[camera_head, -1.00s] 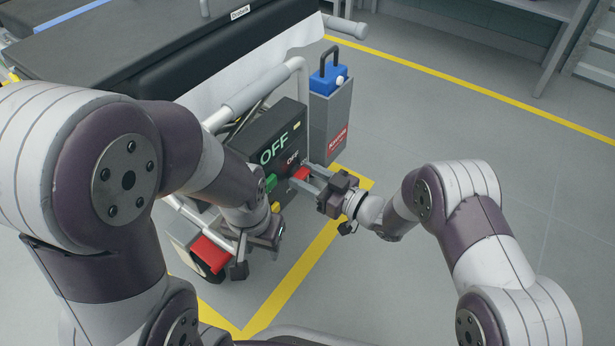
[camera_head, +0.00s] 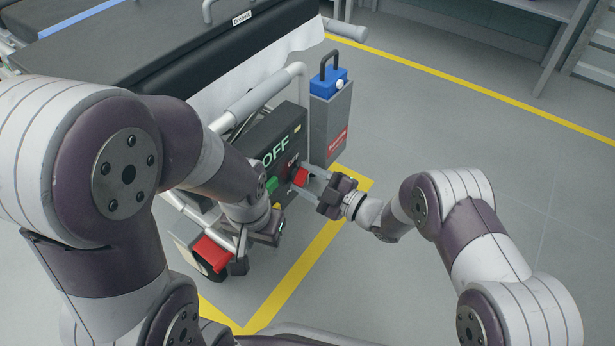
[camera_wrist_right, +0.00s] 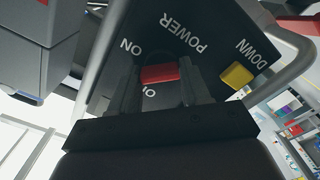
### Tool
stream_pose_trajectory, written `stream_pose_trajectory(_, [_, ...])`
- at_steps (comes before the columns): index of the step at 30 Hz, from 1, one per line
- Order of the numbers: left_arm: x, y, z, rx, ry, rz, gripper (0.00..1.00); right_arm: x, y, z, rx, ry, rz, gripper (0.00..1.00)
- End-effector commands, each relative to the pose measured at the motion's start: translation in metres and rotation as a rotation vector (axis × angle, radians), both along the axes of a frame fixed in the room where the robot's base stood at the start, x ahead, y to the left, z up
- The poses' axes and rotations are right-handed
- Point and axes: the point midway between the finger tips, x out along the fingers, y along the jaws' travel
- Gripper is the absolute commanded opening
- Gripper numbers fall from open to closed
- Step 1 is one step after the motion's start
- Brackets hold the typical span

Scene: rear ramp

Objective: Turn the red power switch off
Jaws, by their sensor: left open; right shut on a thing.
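The red power switch (camera_head: 299,175) sits on a dark control box (camera_head: 295,127) marked with large "OFF" lettering. My right gripper (camera_head: 309,181) reaches it from the right and is shut on it. In the right wrist view, the red switch (camera_wrist_right: 160,74) lies between the two fingers (camera_wrist_right: 160,88), below the word "POWER". "ON" is readable at its upper left; the label below it is partly hidden. My left gripper (camera_head: 238,252) is open and empty, low in front of the box, by a red part near the floor.
A green button (camera_head: 271,184) and a yellow button (camera_wrist_right: 237,76) marked "DOWN" are on the same box. A grey holder (camera_head: 330,118) with a blue-topped unit stands just behind. Metal rails frame the box. The floor to the right is clear.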

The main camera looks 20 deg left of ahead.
Motion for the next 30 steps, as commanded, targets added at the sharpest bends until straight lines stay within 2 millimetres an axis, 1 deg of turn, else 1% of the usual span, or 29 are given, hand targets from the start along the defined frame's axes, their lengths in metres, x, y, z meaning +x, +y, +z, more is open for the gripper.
stream_pose_trajectory(18, [0.0001,0.0,0.0012,0.0,0.0,0.0,0.43,-0.0017,-0.0002,-0.002,-0.192,-0.52,0.0,0.16])
stream_pose_trajectory(24, [0.0,0.0,0.0002,0.0,0.0,0.0,0.43,-0.0019,-0.0002,-0.0021,-0.235,-0.64,0.0,0.16])
stream_pose_trajectory(30, [0.0,0.0,-0.0005,0.0,0.0,0.0,0.43,-0.002,-0.0001,-0.0023,-0.265,-0.718,0.0,0.16])
